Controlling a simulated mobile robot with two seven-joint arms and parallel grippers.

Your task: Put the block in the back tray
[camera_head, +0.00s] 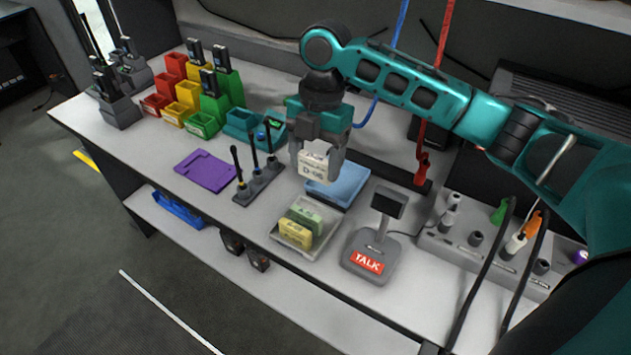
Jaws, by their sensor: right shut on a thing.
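My right gripper (316,160) is shut on a pale block (314,168) marked with dark lettering, and holds it above the near-left part of a blue tray (350,186). The blue tray lies at the back of the counter and its visible floor looks empty. A grey tray (283,238) lies in front of it, nearer the counter's front edge. The grey tray holds a green block (305,216) and a yellow block (294,234). My left gripper is not in view.
A TALK console (372,248) with a small screen stands right of the trays. A stand of black antennas (257,185) and a purple tray (206,170) are on the left. Colored bins (190,97) with radios fill the back left. Cables hang on the right.

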